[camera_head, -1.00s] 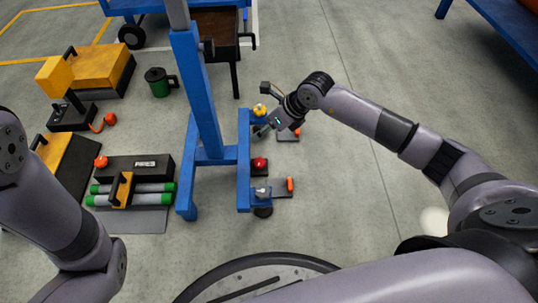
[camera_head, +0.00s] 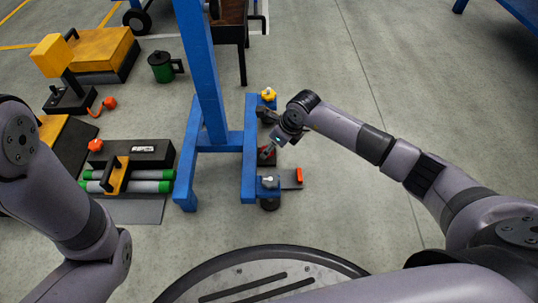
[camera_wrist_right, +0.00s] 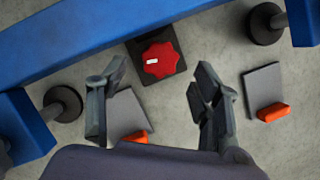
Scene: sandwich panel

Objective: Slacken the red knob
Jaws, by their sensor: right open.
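The red knob (camera_wrist_right: 160,59) is lobed, with a white mark on its left side, and sits on a dark square plate. In the right wrist view it lies ahead of my right gripper (camera_wrist_right: 151,85), between the lines of the two fingers and apart from both. The gripper is open and empty.
The blue stand (camera_head: 202,70) also carries a yellow knob (camera_head: 269,94) and a grey knob (camera_head: 268,181). Orange-tipped pedals (camera_head: 299,175) stick out near it. A black box (camera_head: 138,152) and green-ended cylinders (camera_head: 150,187) lie left.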

